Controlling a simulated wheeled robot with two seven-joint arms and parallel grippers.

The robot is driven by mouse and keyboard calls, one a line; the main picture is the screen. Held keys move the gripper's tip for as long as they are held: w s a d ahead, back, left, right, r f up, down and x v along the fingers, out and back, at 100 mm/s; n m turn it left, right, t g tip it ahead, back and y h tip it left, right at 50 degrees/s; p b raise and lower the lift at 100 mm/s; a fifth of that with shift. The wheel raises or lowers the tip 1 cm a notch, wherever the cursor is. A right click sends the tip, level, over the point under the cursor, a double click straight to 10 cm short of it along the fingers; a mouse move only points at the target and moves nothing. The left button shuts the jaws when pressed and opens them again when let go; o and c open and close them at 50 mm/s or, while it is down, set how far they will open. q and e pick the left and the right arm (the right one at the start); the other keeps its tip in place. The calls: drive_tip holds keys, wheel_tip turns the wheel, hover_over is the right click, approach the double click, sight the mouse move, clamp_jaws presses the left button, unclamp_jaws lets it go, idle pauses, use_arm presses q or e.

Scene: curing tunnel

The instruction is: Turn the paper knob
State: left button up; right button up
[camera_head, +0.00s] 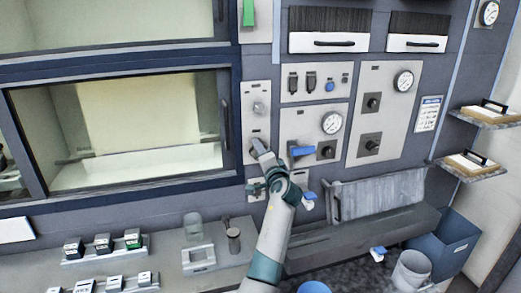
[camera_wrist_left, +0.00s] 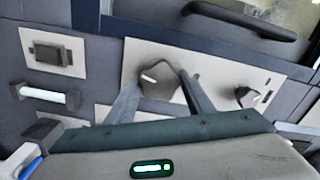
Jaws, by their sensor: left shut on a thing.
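A narrow pale panel (camera_head: 256,92) stands just right of the large window. My left gripper (camera_head: 258,148) reaches up to its lower part. In the left wrist view, a dark, lobed knob (camera_wrist_left: 159,84) with a white mark sits between the two fingers of my left gripper (camera_wrist_left: 158,76), which are shut on it. In the head view, my gripper hides this knob. A second knob (camera_head: 259,107) is higher on the same panel, and it also shows in the left wrist view (camera_wrist_left: 246,97). I cannot read the labels. My right gripper is not in view.
The window's dark handle (camera_head: 226,117) is close on the left. Below, a counter holds a glass (camera_head: 193,224) and several small boxes (camera_head: 102,243).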

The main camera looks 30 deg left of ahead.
use_arm(q)
drive_tip(key=shift+m+p, duration=0.6)
drive_tip(key=shift+m, duration=0.7)
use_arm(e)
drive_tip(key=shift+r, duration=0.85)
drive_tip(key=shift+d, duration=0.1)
use_arm(q)
drive_tip(key=o, duration=1.1)
drive_tip(key=shift+c, duration=0.2)
drive_tip(key=shift+f, duration=0.15)
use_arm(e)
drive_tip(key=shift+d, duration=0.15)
